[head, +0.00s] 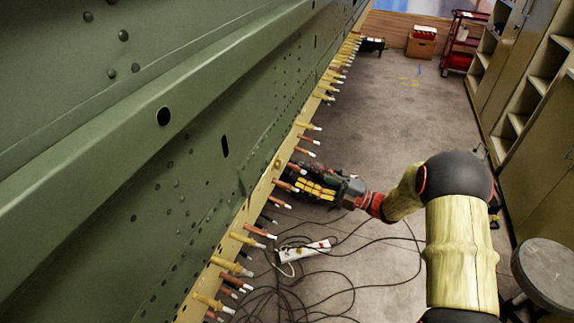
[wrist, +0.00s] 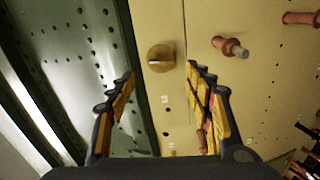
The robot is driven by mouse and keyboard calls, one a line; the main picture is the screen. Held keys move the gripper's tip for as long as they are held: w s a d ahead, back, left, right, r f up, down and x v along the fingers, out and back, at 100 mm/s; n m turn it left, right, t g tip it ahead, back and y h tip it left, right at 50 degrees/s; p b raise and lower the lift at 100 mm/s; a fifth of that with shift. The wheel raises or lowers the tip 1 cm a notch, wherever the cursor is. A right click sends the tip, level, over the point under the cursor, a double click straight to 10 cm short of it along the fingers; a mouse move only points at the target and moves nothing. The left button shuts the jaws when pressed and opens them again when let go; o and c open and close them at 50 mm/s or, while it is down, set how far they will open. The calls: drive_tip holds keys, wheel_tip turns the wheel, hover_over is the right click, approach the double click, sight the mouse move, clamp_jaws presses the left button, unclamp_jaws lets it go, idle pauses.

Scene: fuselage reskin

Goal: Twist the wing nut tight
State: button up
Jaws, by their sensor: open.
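The wing nut (wrist: 160,58) is a round brass piece with a raised ridge, on the tan panel near its seam with the green skin. In the wrist view it sits just beyond and between the fingertips of my gripper (wrist: 161,74). The fingers are apart, with nothing between them, and do not appear to touch the nut. In the head view my gripper (head: 297,183) is close to the tan edge strip (head: 262,190). A small brass piece (head: 277,163) on the strip there looks like the nut.
Many copper and yellow pins stick out along the strip; one copper pin (wrist: 229,46) stands right of the nut, near the right finger. A white power strip (head: 304,250) and loose cables lie on the floor. A stool (head: 545,272) and shelves (head: 520,110) stand at right.

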sight(278, 164)
drive_tip(key=b+x, duration=0.1)
drive_tip(key=x, duration=0.6)
drive_tip(key=shift+w+a, duration=0.25)
drive_tip(key=shift+a, duration=0.1)
drive_tip(key=shift+f, duration=0.1)
drive_tip(key=c, duration=0.3)
